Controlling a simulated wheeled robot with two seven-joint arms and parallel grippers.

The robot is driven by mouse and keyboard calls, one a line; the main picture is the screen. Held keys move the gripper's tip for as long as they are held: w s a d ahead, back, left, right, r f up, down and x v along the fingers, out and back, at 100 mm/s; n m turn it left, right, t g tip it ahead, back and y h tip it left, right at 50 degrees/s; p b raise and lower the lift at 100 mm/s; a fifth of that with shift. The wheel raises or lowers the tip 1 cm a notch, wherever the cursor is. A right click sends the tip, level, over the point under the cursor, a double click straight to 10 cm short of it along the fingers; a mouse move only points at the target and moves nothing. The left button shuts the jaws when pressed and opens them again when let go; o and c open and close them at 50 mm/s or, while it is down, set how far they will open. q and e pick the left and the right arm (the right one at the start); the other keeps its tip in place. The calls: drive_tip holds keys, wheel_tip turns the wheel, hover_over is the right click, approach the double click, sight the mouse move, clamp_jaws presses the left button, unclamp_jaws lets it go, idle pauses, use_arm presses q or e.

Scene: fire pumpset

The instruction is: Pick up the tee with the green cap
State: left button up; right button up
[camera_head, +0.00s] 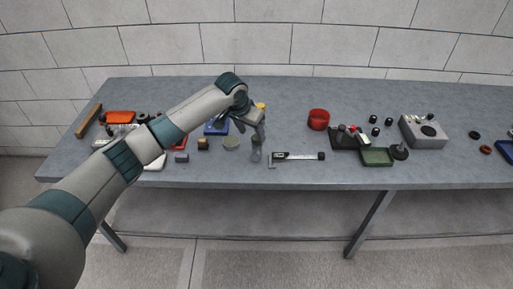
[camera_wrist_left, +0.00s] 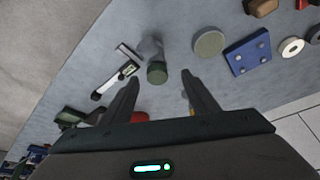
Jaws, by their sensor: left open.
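The tee (camera_head: 256,152) stands on the grey table, just below my left gripper in the head view. In the left wrist view the tee (camera_wrist_left: 151,48) is a grey body with a dark green round cap (camera_wrist_left: 157,73) toward me. My left gripper (camera_head: 255,123) is open and empty above it. In the left wrist view the two fingers (camera_wrist_left: 160,88) are spread, with the green cap just beyond their tips and between them in the picture. The gripper appears apart from the tee. The tee's side branch is hard to make out. My right gripper is not in view.
A caliper (camera_head: 297,156) lies right of the tee, and a round grey disc (camera_head: 231,142) lies left of it. A blue block (camera_wrist_left: 248,52) is beyond the disc. Bare table separates several of these.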

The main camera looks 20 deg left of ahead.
sight(256, 138)
use_arm(q)
drive_tip(key=shift+x, duration=0.85)
drive_tip(key=shift+w+d+f+p, duration=0.15)
drive_tip(key=shift+d+f+p, duration=0.05)
drive_tip(key=shift+f+p, duration=0.4)
drive_tip(key=p+x, duration=0.1)
drive_tip(key=x, duration=0.2)
drive_tip(key=shift+d+r, duration=0.1)
drive_tip(key=shift+d, duration=0.05)
drive_tip(key=shift+w+f, duration=0.15)
drive_tip(key=shift+f, duration=0.4)
drive_tip(key=shift+c, duration=0.2)
drive_tip(key=shift+r, duration=0.1)
clamp_jaws()
drive_tip(key=shift+r, duration=0.15)
